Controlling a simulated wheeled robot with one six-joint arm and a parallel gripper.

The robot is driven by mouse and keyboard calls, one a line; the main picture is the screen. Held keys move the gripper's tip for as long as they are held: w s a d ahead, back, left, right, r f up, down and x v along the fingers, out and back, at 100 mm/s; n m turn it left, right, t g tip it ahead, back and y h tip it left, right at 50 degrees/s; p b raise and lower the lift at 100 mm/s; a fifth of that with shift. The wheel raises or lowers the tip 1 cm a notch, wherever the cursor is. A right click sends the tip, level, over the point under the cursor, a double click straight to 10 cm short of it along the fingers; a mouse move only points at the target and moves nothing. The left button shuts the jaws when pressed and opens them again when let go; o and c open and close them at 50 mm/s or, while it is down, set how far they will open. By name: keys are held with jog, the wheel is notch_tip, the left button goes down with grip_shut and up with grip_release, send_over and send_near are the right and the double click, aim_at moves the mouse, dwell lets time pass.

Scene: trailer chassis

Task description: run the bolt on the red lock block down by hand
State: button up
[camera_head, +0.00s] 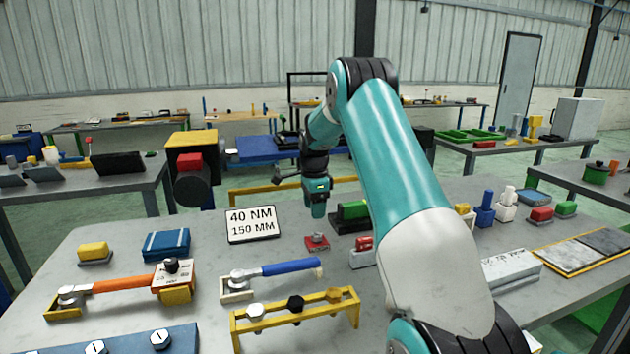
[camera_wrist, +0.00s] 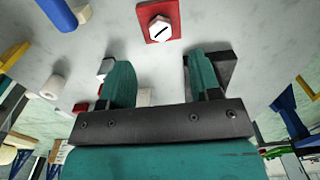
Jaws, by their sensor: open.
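The red lock block (camera_head: 317,243) lies on the grey table in the middle of the head view. In the wrist view the red lock block (camera_wrist: 150,9) is at the top centre. A pale hex bolt head (camera_wrist: 160,28) with a dark line across it sits on the block. My gripper (camera_head: 318,212) points down above the block in the head view. In the wrist view my gripper (camera_wrist: 159,72) has its two teal fingers apart with nothing between them. The bolt head is beyond the fingertips and apart from them. The bolt's shank is hidden.
A green block (camera_head: 354,210) in a black holder and a small red block (camera_head: 364,243) are close on the right. A blue-handled wrench (camera_head: 290,267) and a yellow rack (camera_head: 297,314) lie in front.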

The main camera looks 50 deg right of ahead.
notch_tip(320, 180, up, 10)
dwell(0.3)
dwell(0.4)
jog(key=s+a+r+n+t+y, duration=0.1)
jog(key=s+a+r+n, duration=0.15)
jog(key=a+n, duration=0.85)
jog(key=s+a+r+n, duration=0.1)
jog(key=s+a+n, duration=0.3)
jog(key=a, duration=1.3)
jog(key=s+a+f+n+y, duration=0.1)
jog(key=s+a+n, duration=0.7)
jog(key=s, duration=0.2)
jog(key=s+a+f+n+g+y, duration=0.1)
jog(key=s+a+n+y, duration=0.1)
jog(key=s+a+n, duration=0.6)
jog(key=s+a, duration=0.1)
jog(key=s, duration=0.2)
jog(key=shift+s+a+f+n, duration=0.2)
jog(key=shift+s+f+n, duration=0.1)
jog(key=shift+f, duration=0.05)
